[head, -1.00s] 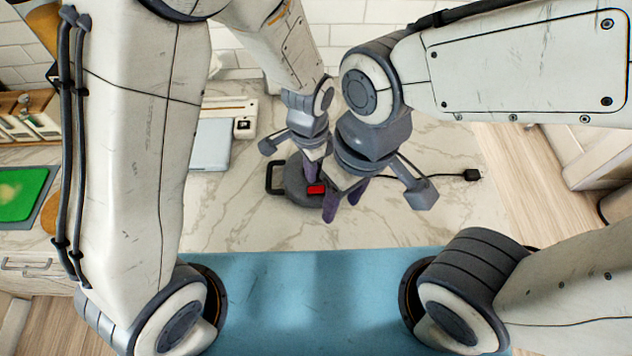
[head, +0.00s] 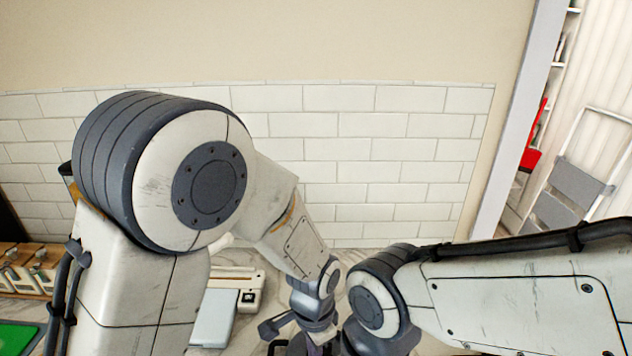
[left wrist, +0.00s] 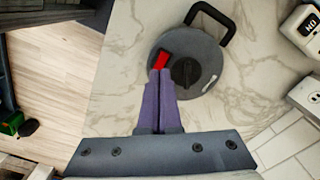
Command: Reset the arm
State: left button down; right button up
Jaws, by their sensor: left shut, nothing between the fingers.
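In the left wrist view, my left gripper (left wrist: 160,75) has its purple fingers pressed together with nothing between them. The fingertips overlap the edge of a round grey device (left wrist: 207,75) with a red switch, a dark knob and a black handle. I cannot tell whether they touch it. In the head view, both forearms reach down to the bottom middle, close to each other. My left wrist is low in the middle, and the fingers are hidden or cut off. My right wrist is at the bottom edge, and its fingers are out of frame.
A marble counter (left wrist: 115,85) lies under the device. A white tiled wall (head: 390,150) stands behind. A step ladder (head: 570,190) stands at the far right.

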pick_arm(q)
jog(key=s+a+r+n+b, duration=0.2)
jog(key=s+b, duration=0.1)
jog(key=s, duration=0.4)
jog(key=s+a+r+n+h+b, duration=0.1)
jog(key=s+a+r+n+b, duration=0.1)
jog(key=s, duration=0.5)
jog(key=shift+a+r+b, duration=0.35)
jog(key=shift+r+b, duration=0.15)
jog(key=shift+r, duration=0.35)
jog(key=shift+w+d, duration=0.1)
jog(key=shift+d, duration=0.05)
